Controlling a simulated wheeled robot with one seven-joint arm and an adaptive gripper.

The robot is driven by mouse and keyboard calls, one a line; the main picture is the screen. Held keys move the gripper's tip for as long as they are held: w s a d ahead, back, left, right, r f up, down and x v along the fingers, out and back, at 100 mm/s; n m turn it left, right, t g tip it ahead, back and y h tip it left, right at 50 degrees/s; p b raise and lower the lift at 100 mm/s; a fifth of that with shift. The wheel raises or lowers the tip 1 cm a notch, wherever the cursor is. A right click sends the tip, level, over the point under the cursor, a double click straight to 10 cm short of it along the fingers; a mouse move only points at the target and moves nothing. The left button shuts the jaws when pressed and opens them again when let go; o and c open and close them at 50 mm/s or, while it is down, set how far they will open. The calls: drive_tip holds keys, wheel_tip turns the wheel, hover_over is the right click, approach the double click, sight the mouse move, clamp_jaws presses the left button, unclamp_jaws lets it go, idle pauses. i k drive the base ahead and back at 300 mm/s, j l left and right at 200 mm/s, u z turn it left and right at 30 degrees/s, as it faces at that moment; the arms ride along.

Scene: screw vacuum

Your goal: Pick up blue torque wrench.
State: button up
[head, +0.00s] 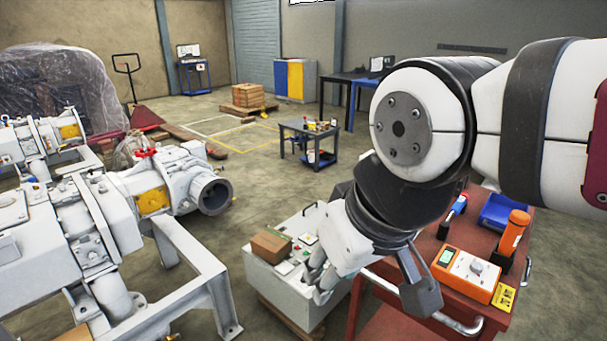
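A blue tool with a dark lower end (456,209) lies on the red cart, just right of my arm. It looks like the blue torque wrench, but it is small and my arm may hide part of it. My gripper (372,291) hangs at the left of the cart, pointing down, left of and nearer than the blue tool. Its fingers are spread apart and nothing shows between them.
The red cart (408,325) also holds an orange meter (468,272), an orange cylinder (513,234) and a blue bin (497,212). A grey cabinet (285,293) with a cardboard box (271,245) stands left of it. White pump machinery (95,225) fills the left.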

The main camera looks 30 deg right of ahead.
sight(442, 233)
drive_tip(key=z, duration=1.45)
drive_tip(key=j+u, duration=0.1)
drive_tip(key=u, duration=0.3)
drive_tip(key=i+u, duration=0.1)
drive_tip(key=u, duration=0.3)
drive_tip(key=j+u, duration=0.1)
drive_tip(key=u, duration=0.3)
drive_tip(key=i+u, duration=0.1)
drive_tip(key=u, duration=0.3)
drive_tip(key=i+u, duration=0.1)
drive_tip(key=u, duration=0.3)
drive_tip(key=i+u, duration=0.35)
drive_tip(key=i+l+u, duration=0.55)
drive_tip(key=i+u, duration=0.15)
drive_tip(key=i+l, duration=0.6)
drive_tip(key=z, duration=2.15)
